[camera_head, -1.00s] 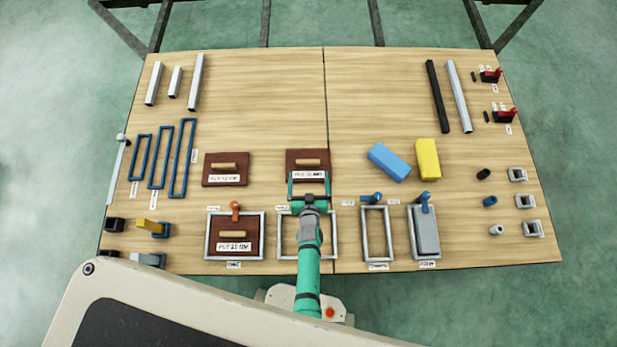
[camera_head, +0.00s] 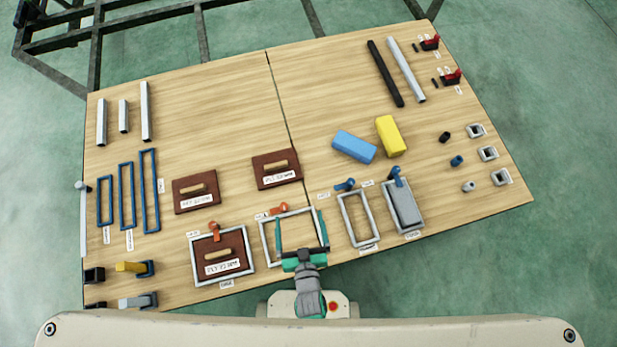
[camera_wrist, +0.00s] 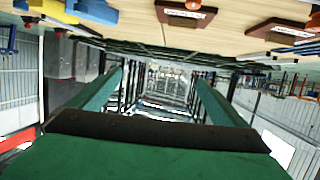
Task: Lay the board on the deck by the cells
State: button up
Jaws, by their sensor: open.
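Three brown boards with wooden handles and white labels lie on the wooden deck (camera_head: 215,115). One board (camera_head: 218,268) sits inside a grey frame cell at the front. Another board (camera_head: 295,158) lies behind the empty grey frame cell (camera_head: 311,211), outside it, and the third board (camera_head: 196,205) lies to its left. My gripper (camera_head: 299,218) is open and empty, over the empty cell and apart from the boards. In the wrist view, its two green fingers (camera_wrist: 160,85) are spread with nothing between them; two boards (camera_wrist: 187,14) (camera_wrist: 280,31) show at the top edge.
Blue frames (camera_head: 125,195) lie at the left. Blue (camera_head: 353,147) and yellow (camera_head: 391,136) blocks lie right of centre. Grey frame cells with blue clamps (camera_head: 371,238) stand at the front right. A dark metal chassis (camera_head: 105,28) stands behind. The deck's back middle is clear.

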jog(key=s+d+r, duration=0.1)
jog(key=s+r, duration=0.2)
jog(key=r, duration=0.4)
jog(key=s+d+r+m+h, duration=0.1)
jog(key=s+r, duration=0.2)
jog(key=r, duration=0.4)
jog(key=s+r+t+h, duration=0.1)
jog(key=s+r, duration=0.3)
jog(key=r, duration=0.4)
jog(key=shift+d+m, duration=0.4)
jog(key=shift+s+r, duration=0.1)
jog(key=shift+s, duration=0.05)
